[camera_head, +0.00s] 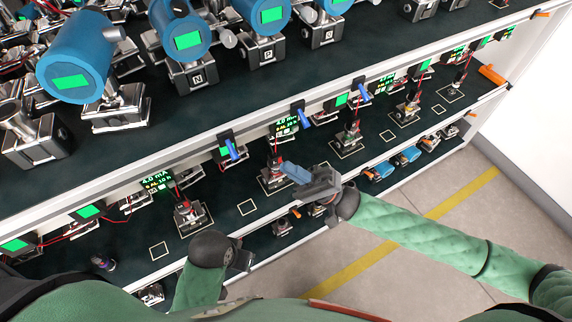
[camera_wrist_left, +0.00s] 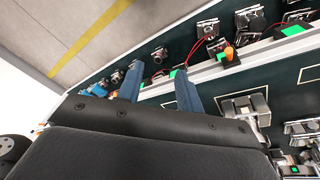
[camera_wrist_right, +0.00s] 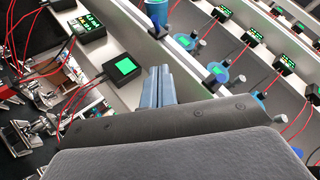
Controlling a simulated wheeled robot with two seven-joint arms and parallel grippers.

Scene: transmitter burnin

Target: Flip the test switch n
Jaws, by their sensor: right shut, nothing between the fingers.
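Blue switch levers on black mounts line the shelf's front rail: one at the left (camera_head: 232,149), one in the middle (camera_head: 303,116) and one farther right (camera_head: 363,91). My right gripper (camera_head: 296,172) is shut and empty, below the middle lever and apart from it. The right wrist view shows its fingers pressed together (camera_wrist_right: 158,85), with a blue lever (camera_wrist_right: 157,13) beyond the tips, not touching. My left gripper is low at the front edge; the left wrist view shows its fingers (camera_wrist_left: 158,90) apart and empty. I cannot tell which switch is n.
Large blue transmitters (camera_head: 77,57) stand on the upper deck (camera_head: 215,92). Several small metal fittings, red wires and green-lit displays (camera_head: 157,181) crowd the lower shelf. Orange levers show at the far right (camera_head: 491,74) and in the left wrist view (camera_wrist_left: 229,53). The floor at right is clear.

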